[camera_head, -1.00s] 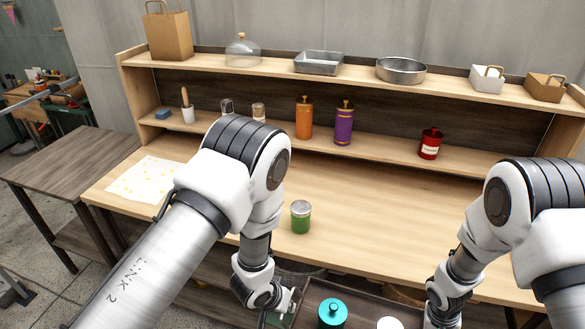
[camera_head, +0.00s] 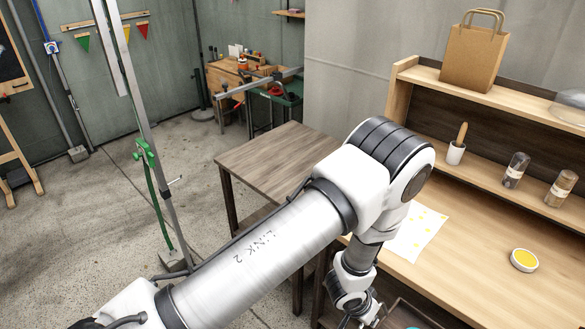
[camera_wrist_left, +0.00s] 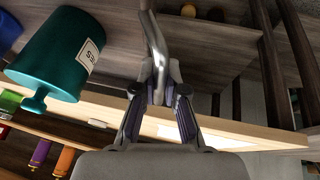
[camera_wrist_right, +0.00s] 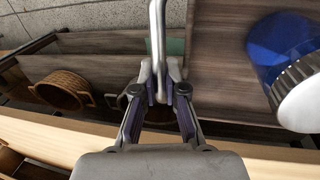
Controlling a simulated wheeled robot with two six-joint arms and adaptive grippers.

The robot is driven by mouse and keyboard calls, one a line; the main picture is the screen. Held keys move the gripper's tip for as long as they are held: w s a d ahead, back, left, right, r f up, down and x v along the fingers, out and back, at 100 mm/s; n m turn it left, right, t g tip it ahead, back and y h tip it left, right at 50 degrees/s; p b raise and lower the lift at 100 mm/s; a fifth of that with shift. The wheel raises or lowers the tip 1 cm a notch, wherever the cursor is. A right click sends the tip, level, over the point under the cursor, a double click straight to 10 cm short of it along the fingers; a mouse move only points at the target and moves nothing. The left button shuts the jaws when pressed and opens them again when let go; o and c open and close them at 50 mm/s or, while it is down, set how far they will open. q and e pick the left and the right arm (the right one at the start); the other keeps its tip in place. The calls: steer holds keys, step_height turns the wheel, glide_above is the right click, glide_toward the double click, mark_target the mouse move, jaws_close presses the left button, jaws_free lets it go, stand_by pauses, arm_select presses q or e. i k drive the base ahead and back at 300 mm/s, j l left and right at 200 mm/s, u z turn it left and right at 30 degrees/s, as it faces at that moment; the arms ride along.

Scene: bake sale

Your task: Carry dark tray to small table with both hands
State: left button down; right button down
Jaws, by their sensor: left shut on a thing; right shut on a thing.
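The dark wooden tray (camera_wrist_left: 115,52) carries a teal canister (camera_wrist_left: 62,55) in the left wrist view and a blue jar with a pale lid (camera_wrist_right: 285,55) in the right wrist view. My left gripper (camera_wrist_left: 158,88) is shut on a metal handle (camera_wrist_left: 156,42) of the tray. My right gripper (camera_wrist_right: 160,82) is shut on the other metal handle (camera_wrist_right: 157,35). In the head view only a corner of the tray shows at the bottom edge, by my left gripper (camera_head: 368,313). The small table (camera_head: 275,158), grey-brown with a bare top, stands left of the long counter.
The long counter (camera_head: 490,290) holds a spotted paper sheet (camera_head: 418,232) and a yellow-topped round item (camera_head: 524,259). Its shelf has a paper bag (camera_head: 475,55) and jars. A metal stand (camera_head: 150,150) is on the floor at left. Woven baskets (camera_wrist_right: 65,90) sit lower down.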

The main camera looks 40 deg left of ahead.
mark_target(295, 158)
steer(key=j, duration=1.35)
steer(key=i+j, duration=0.1)
steer(key=j, duration=1.25)
steer(key=i+j, duration=0.1)
steer(key=j, duration=0.3)
steer(key=i+j, duration=0.15)
steer(key=j, duration=0.25)
steer(key=i+j+u, duration=0.1)
steer(key=j, duration=0.3)
steer(key=i, duration=1.15)
